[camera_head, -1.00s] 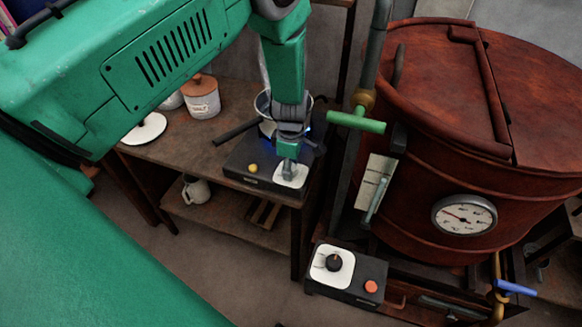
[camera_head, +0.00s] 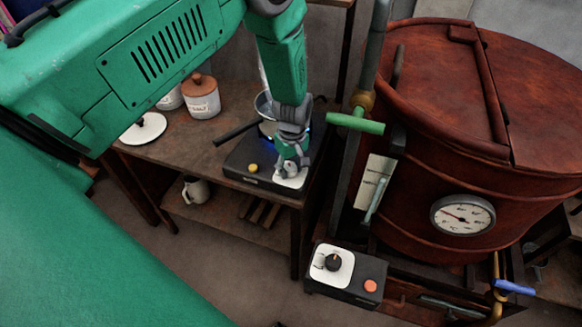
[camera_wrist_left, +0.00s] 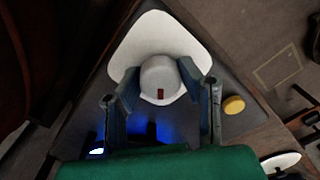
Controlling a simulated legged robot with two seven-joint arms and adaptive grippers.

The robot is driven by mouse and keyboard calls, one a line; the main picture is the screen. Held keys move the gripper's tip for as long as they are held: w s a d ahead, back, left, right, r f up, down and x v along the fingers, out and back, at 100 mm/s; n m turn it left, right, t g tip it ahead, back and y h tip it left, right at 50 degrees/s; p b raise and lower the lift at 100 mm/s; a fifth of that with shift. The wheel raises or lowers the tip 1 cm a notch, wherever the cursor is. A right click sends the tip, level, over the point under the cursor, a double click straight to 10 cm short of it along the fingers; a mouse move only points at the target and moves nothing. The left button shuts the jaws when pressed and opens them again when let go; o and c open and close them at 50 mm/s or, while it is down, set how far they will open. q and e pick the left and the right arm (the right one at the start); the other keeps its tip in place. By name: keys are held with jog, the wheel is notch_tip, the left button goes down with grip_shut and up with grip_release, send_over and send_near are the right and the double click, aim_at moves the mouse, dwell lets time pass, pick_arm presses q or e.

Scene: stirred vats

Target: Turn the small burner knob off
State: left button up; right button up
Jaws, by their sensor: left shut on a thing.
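The small burner (camera_head: 240,165) is a dark box on the wooden table, with a white plate at its front right corner. Blue flame glows under the pan in the head view. The grey knob (camera_wrist_left: 160,78) sits on the white plate (camera_wrist_left: 158,32) in the left wrist view, with a dark red mark on its side. My left gripper (camera_head: 289,172) points down over the plate, its fingers closed on either side of the knob. In the head view the fingers mostly hide the knob. Blue light also shows on the burner in the wrist view. My right gripper is out of view.
A pan (camera_head: 266,104) stands on the burner behind my gripper, its handle pointing left. A yellow button (camera_head: 253,168) is beside the plate. A large red vat (camera_head: 450,150) with a green-handled valve (camera_head: 355,123) stands close on the right. Jars stand behind on the table.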

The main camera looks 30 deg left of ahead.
aim_at(293, 166)
pick_arm(q)
jog(key=m, duration=0.4)
jog(key=shift+w+r, duration=0.1)
jog(key=shift+w, duration=0.1)
jog(key=shift+m, duration=2.1)
jog(key=o, duration=1.1)
jog(key=shift+r, duration=0.15)
jog(key=r, duration=1.1)
jog(key=shift+d+r, duration=0.2)
jog(key=shift+r, duration=0.05)
